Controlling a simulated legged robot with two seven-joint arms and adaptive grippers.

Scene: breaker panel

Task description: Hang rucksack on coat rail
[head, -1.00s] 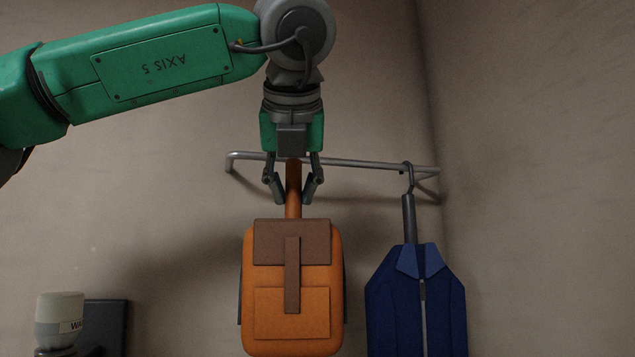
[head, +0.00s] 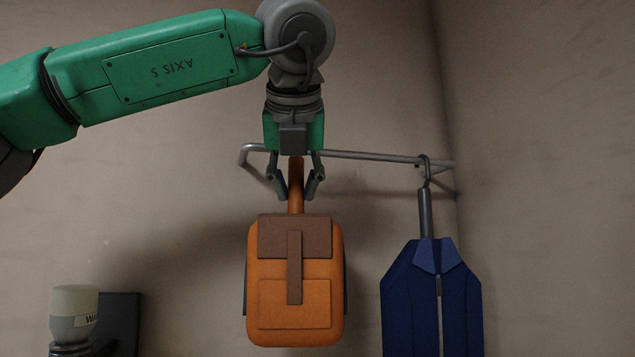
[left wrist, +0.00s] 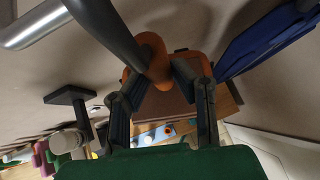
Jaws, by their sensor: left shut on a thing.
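The orange rucksack (head: 295,270) with brown flap and strap hangs upright in the head view. My left gripper (head: 296,190) is shut on its orange top loop (head: 296,202), fingers on both sides. The grey coat rail (head: 370,156) runs behind the gripper at finger height. In the left wrist view, a dark bar (left wrist: 115,32) overlaps the orange loop (left wrist: 155,60) between my left gripper's fingers (left wrist: 160,105). I cannot tell whether the bar passes through the loop. The rucksack (left wrist: 165,100) is partly hidden there. My right gripper is not in view.
A blue jacket (head: 432,300) hangs from a hook on the rail's right part, apart from the rucksack. The wall behind is bare.

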